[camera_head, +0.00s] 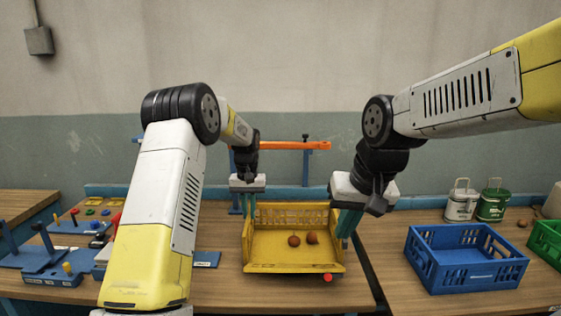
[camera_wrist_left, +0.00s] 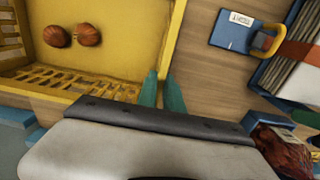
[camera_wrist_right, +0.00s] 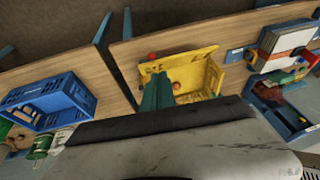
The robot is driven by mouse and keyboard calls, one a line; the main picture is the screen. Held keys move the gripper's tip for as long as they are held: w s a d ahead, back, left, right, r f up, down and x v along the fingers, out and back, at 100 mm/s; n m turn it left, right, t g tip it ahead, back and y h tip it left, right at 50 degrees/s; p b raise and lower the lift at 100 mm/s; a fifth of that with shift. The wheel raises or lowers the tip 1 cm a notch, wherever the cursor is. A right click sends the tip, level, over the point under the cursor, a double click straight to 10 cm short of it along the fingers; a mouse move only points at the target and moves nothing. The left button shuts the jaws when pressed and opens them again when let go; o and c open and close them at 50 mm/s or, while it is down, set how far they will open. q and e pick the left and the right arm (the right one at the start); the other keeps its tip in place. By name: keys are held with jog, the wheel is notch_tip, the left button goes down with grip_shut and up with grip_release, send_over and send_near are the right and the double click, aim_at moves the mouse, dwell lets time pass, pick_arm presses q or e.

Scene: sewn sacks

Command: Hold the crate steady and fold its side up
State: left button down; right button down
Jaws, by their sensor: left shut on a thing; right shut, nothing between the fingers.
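The yellow crate (camera_head: 295,268) stands on the wooden table in the middle of the head view, with two brown round items (camera_head: 294,240) on its floor. Its slotted back wall stands up; the exact fold of its right side is unclear. My left gripper (camera_head: 248,207) is at the crate's back left corner, its teal fingers (camera_wrist_left: 162,90) shut on the rim of the crate wall. My right gripper (camera_head: 346,224) is shut and empty beside the crate's right side. In the right wrist view its fingers (camera_wrist_right: 158,92) overlap the crate (camera_wrist_right: 205,72); contact is unclear.
A red ball (camera_head: 327,277) is at the crate's front right. A blue crate (camera_head: 466,262), a green crate (camera_head: 545,240) and two canisters (camera_head: 476,203) stand on the right table, past a gap. Blue fixtures (camera_head: 50,258) and a tagged blue plate (camera_head: 206,259) lie left.

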jog(key=shift+w+a+f+g+h, duration=0.25)
jog(key=shift+w+a+f+g, duration=0.7)
jog(key=shift+f, duration=2.5)
jog(key=shift+w+a+f+g+h, duration=0.45)
jog(key=shift+w+f, duration=1.05)
jog(key=shift+f, duration=1.9)
jog(key=shift+w+a+f+g+h, duration=0.1)
jog(key=shift+w+a+f+g, duration=0.7)
jog(key=shift+f, duration=2.65)
jog(key=shift+w+t, duration=0.3)
jog(key=shift+w, duration=0.1)
jog(key=shift+w+r, duration=0.1)
jog(key=shift+w, duration=0.05)
